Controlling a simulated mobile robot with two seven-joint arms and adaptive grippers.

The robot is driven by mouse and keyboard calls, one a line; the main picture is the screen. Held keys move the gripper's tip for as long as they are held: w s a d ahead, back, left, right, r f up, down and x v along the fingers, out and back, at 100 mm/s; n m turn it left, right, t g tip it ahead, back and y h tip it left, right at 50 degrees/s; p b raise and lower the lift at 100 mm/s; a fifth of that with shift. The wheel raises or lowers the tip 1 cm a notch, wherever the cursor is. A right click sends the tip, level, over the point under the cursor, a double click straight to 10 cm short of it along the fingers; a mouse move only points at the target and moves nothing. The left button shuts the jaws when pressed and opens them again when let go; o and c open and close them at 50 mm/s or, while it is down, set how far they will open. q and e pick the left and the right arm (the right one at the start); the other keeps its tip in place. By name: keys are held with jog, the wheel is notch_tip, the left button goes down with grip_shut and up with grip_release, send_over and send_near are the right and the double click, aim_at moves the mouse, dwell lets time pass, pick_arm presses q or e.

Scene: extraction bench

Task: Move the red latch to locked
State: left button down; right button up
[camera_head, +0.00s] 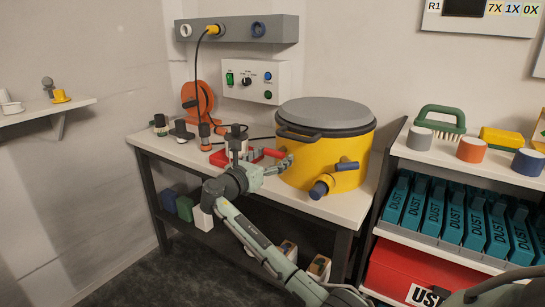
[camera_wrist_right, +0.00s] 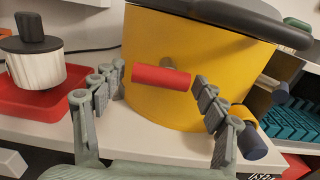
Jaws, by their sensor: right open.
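The red latch (camera_head: 274,153) is a short red cylinder on a stub on the left front of the yellow drum (camera_head: 357,147). In the wrist view the red latch (camera_wrist_right: 160,77) lies nearly level in front of the drum wall. My right gripper (camera_head: 269,163) is open, its fingers on either side of the latch. In the wrist view a gap shows between each finger and the latch ends, and the jaws look empty. The gripper partly hides the latch's surroundings in the head view. My left gripper is not in view.
A red tray (camera_wrist_right: 35,98) with a white, black-topped container (camera_wrist_right: 37,65) stands left of the drum. A blue handle (camera_head: 347,166) and a blue-capped spout (camera_head: 321,187) stick out of the drum's front. The drum has a grey lid (camera_head: 325,111). A shelf unit (camera_head: 440,157) stands at the right.

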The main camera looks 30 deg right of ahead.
jog(key=shift+c, duration=0.6)
jog(key=c, duration=1)
jog(key=shift+c, duration=0.2)
